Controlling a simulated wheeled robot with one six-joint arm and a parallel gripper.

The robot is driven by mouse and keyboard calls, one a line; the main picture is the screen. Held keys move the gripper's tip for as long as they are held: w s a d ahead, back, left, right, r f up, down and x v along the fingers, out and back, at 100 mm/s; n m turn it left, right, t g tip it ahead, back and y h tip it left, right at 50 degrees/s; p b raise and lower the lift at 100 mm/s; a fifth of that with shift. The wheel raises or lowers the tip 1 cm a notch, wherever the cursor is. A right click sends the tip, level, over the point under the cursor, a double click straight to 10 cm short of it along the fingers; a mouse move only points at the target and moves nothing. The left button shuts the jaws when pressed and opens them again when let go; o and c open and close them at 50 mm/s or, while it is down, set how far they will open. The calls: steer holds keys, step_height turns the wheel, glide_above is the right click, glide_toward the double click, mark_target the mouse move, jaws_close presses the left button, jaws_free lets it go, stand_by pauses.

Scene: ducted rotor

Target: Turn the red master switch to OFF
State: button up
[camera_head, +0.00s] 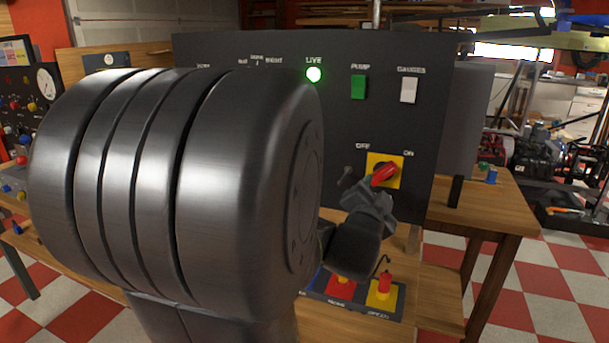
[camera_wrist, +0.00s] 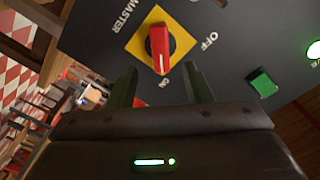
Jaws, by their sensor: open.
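The red master switch (camera_head: 384,175) is a rotary handle on a yellow plate on the dark upright panel. In the head view its handle slants up and right toward the ON label; OFF is at the upper left. In the wrist view the red handle (camera_wrist: 159,48) has its end pointing at ON. My gripper (camera_head: 368,190) is in front of the switch. In the wrist view its two dark fingers (camera_wrist: 161,83) are apart, one on each side of the handle's line, with nothing between them. Whether they touch the handle cannot be told.
A green LIVE lamp (camera_head: 314,74) is lit on the panel. A green PUMP switch (camera_head: 358,87) and a white GAUGES switch (camera_head: 408,90) are above the master switch. My arm hides the panel's left part.

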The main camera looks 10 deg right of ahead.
mark_target(381, 177)
steer(key=x, duration=0.7)
steer(key=shift+w+d, duration=0.15)
steer(key=shift+w, duration=0.2)
steer(key=shift+c, duration=0.3)
steer(key=c, duration=0.9)
